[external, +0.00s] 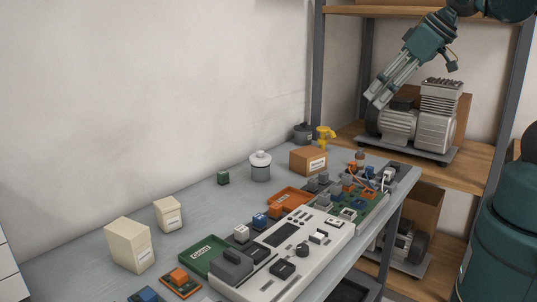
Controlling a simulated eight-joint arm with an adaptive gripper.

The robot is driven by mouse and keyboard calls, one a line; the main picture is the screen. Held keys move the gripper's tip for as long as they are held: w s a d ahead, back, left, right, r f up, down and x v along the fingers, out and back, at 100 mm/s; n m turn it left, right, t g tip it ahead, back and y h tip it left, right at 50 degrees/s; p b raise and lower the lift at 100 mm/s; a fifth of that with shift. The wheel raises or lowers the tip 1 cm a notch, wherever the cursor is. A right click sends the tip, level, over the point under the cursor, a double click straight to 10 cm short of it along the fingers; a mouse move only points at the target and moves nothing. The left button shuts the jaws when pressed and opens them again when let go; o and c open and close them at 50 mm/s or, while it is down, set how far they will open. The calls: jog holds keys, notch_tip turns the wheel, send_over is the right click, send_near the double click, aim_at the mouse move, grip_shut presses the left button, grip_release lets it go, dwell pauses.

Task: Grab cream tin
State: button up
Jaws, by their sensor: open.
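Two cream box-shaped containers with small labels stand upright at the left of the bench in the external view. The larger cream container (130,246) is nearer the camera, and the smaller cream container (168,215) stands just behind it to the right. The label text is too small to read, so I cannot tell which is the cream tin. A round pale canister with a lid (260,167) stands farther back. My gripper (378,93) is open and empty, high at the upper right, in front of the shelf and far from both cream containers.
The bench (75,264) holds a white console (290,256), a green tray (206,255), an orange tray (290,200), a brown box (308,160) and several small blocks. A compressor (433,125) sits on the shelf. The bench's back left is clear.

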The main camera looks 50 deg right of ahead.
jog(key=w+a+r+n, duration=0.2)
jog(key=w+a, duration=0.1)
jog(key=w, duration=0.3)
jog(key=n+g+b, duration=0.3)
jog(key=n+g, duration=0.4)
jog(key=n, duration=0.6)
send_over(167, 203)
jog(key=f, duration=2.7)
jog(key=shift+d+f, duration=0.25)
jog(key=shift+d, duration=0.05)
jog(key=shift+w+a+f+n, duration=0.1)
jog(key=shift+a+f+n, duration=0.2)
jog(key=shift+f, duration=0.15)
jog(key=shift+f, duration=0.1)
jog(key=shift+f, duration=1.15)
